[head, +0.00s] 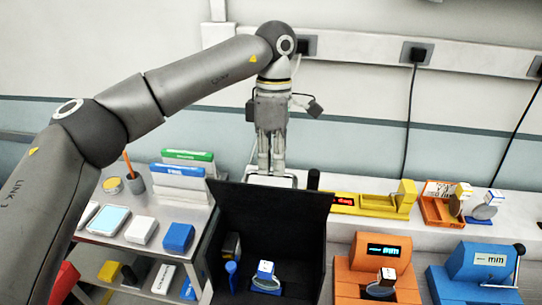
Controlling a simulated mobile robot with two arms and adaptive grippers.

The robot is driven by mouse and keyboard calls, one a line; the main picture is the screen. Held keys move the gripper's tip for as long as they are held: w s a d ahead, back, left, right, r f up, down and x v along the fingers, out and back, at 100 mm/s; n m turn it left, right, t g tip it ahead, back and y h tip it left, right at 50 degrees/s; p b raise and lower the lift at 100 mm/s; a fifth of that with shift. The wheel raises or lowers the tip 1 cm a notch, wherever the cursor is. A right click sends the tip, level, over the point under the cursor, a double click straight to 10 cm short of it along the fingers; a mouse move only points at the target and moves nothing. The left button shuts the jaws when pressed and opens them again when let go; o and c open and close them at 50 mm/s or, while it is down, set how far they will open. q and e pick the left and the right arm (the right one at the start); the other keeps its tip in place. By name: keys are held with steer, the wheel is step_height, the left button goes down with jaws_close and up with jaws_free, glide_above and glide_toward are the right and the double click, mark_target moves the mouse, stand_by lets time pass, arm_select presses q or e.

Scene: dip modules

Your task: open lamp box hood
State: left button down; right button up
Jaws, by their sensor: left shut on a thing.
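The lamp box is a black box (325,262) at the bottom middle, its dark interior facing me. A black panel that looks like its hood (268,212) stands raised at the back. My left gripper (271,172) comes down from above at the panel's top edge, fingers close together, and appears shut on the hood. The exact contact is hidden. A pale, dark-rimmed part (258,180) shows around the fingertips. Inside the box is a small blue stand with a white-faced cube (265,270). A blue bottle-like item (231,272) stands at its left. My right gripper is not in view.
A yellow device (375,203), an orange display unit (383,250) and a blue cranked unit (483,262) stand to the right. A side table (118,250) at left holds boxes and a pencil cup (134,183). Cables hang from the wall rail (370,48).

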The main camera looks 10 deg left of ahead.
arm_select(q)
steer(key=shift+f, duration=0.9)
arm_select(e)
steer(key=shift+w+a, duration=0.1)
arm_select(q)
steer(key=c, duration=1.8)
jaws_free()
steer(key=shift+o, duration=1.2)
steer(key=shift+w+f+g, duration=0.15)
steer(key=shift+w+g, duration=0.15)
steer(key=shift+w, duration=0.1)
steer(key=shift+o, duration=0.2)
steer(key=shift+w, duration=0.3)
steer(key=v, duration=1.2)
steer(key=shift+s+r, duration=0.25)
steer(key=shift+s, duration=0.1)
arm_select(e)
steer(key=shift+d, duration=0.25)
arm_select(q)
steer(key=shift+d, duration=0.1)
